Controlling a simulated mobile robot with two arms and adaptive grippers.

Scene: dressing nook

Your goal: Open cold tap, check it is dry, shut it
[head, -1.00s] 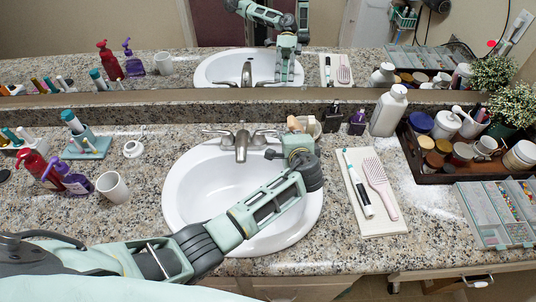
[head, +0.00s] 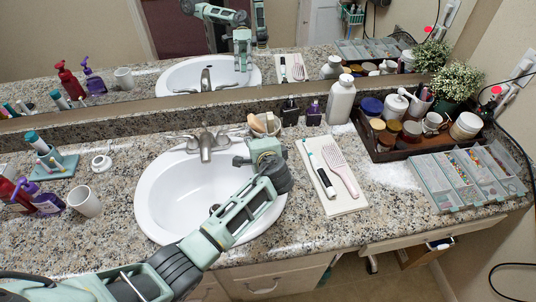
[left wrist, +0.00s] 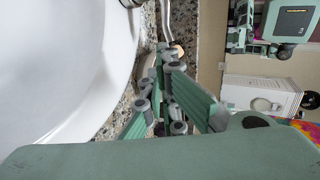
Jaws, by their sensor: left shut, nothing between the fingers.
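The metal tap (head: 207,146) stands behind the white basin (head: 165,200), with a lever handle on each side. No water stream shows at its spout. The right lever (head: 236,132) is partly hidden near my gripper; I cannot tell its angle or any hot or cold mark. My left gripper (head: 262,149) is shut and empty over the basin's back right rim, just right of the tap. Whether it touches the right lever is unclear. In the left wrist view my closed fingers (left wrist: 168,60) point up the picture beside the basin (left wrist: 60,70). My right gripper is out of view.
A cup with a sponge-like item (head: 265,124) stands close behind my gripper. A white tray (head: 345,206) with a brush lies right of the basin. A white bottle (head: 341,100) and a brown tray (head: 385,153) of jars stand further right. A white cup (head: 85,201) is at left.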

